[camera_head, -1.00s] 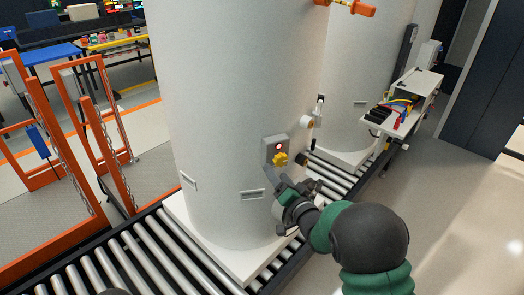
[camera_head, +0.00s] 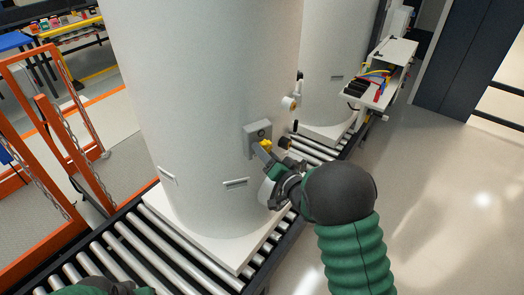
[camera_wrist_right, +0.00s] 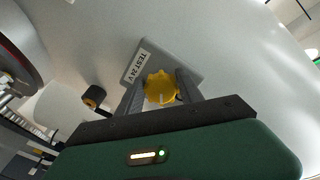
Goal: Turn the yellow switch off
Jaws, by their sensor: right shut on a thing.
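The yellow switch (camera_head: 266,145) is a knob on a grey box (camera_head: 251,134) fixed to the white tank (camera_head: 200,90). The round lamp (camera_head: 262,132) above it looks dark. My right gripper (camera_head: 263,152) is at the switch, partly covering it. In the right wrist view the scalloped yellow knob (camera_wrist_right: 160,87) sits between the two dark fingers of my right gripper (camera_wrist_right: 160,92), which are shut on it. The box there carries a "TEST 24 V" label. A piece of my left gripper (camera_head: 143,291) shows at the bottom edge; its fingers are out of the picture.
The tank stands on a white base plate on a roller conveyor (camera_head: 110,250). A black knob (camera_head: 284,142) and a white round fitting (camera_head: 289,103) stick out near the switch. Orange frames (camera_head: 50,140) stand left. A white shelf with cables (camera_head: 395,60) is behind. The right floor is clear.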

